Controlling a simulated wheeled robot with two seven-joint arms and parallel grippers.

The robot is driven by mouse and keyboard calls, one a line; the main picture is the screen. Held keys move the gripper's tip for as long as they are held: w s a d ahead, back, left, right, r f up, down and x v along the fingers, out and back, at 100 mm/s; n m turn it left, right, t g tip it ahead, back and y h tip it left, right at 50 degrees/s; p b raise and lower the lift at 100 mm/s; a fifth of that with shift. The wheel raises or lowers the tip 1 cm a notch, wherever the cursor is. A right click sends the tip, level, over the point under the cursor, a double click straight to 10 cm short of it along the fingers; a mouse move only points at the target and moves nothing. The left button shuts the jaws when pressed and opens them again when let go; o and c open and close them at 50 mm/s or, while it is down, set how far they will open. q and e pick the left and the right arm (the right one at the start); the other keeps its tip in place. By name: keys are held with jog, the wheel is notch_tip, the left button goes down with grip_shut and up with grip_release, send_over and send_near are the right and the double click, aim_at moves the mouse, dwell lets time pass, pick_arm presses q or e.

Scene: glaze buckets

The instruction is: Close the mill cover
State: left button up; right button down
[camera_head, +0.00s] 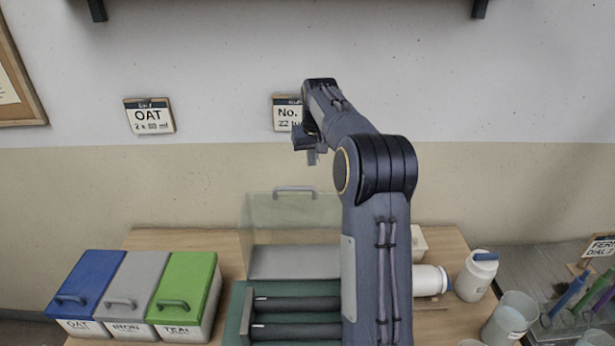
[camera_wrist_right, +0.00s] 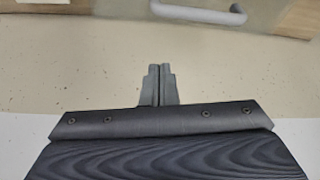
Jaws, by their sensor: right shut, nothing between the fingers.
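The mill cover (camera_head: 292,212) is a clear panel with a grey handle (camera_head: 295,189) along its top edge. It stands raised at the back of the mill, whose green frame (camera_head: 237,308) holds two dark rollers (camera_head: 297,304). My right gripper (camera_head: 312,158) is shut and empty, above the handle in the head view and apart from it. In the right wrist view the shut fingertips (camera_wrist_right: 158,72) stand clear of the handle (camera_wrist_right: 205,15), which shows at the top edge. My right arm hides the right part of the mill. My left gripper is not in view.
Blue (camera_head: 88,279), grey (camera_head: 131,282) and green (camera_head: 184,283) lidded bins stand at the left of the wooden table (camera_head: 190,240). White jars (camera_head: 477,275) and a clear beaker (camera_head: 510,318) stand at the right. Signs hang on the wall behind.

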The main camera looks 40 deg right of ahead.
jog(key=f, duration=0.2)
jog(key=s+f+p, duration=0.1)
jog(key=f+p, duration=0.1)
jog(key=f, duration=0.1)
jog(key=shift+s+a+f, duration=0.25)
jog(key=shift+a+f, duration=0.05)
jog(key=shift+a, duration=0.1)
jog(key=shift+s+a+f, duration=0.1)
jog(key=shift+s+f, duration=0.05)
